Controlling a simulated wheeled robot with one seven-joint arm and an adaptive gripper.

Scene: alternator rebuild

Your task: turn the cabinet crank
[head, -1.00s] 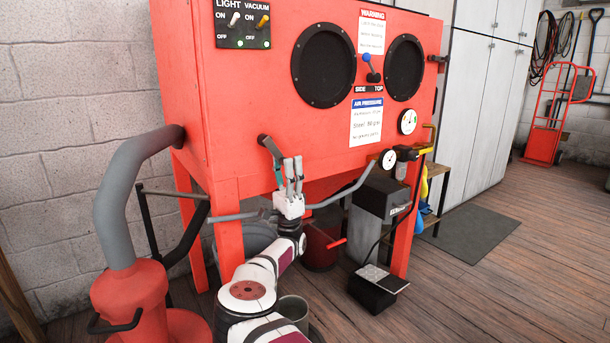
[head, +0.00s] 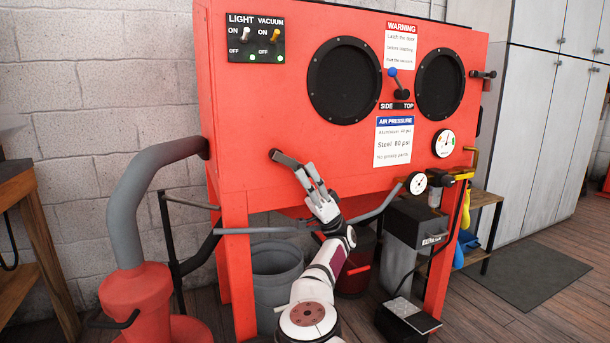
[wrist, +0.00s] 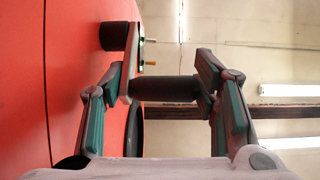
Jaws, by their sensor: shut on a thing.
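The red cabinet (head: 300,120) fills the middle of the head view. The crank (head: 284,158) is a dark handle low on its front face, at the left; its arm slants down to the right. My gripper (head: 308,178) is at the crank's outer end, its fingers tilted up to the left. In the wrist view, the crank's dark round grip (wrist: 165,88) lies crosswise between the fingertips of my gripper (wrist: 168,90), and the fingers are shut on it. The fingers hide part of the crank's end in the head view.
A grey hose (head: 135,195) runs from a red vacuum unit (head: 150,300) to the cabinet's left side. A grey bucket (head: 277,285) and a foot pedal (head: 408,318) stand below. A wooden bench (head: 20,200) is at the far left.

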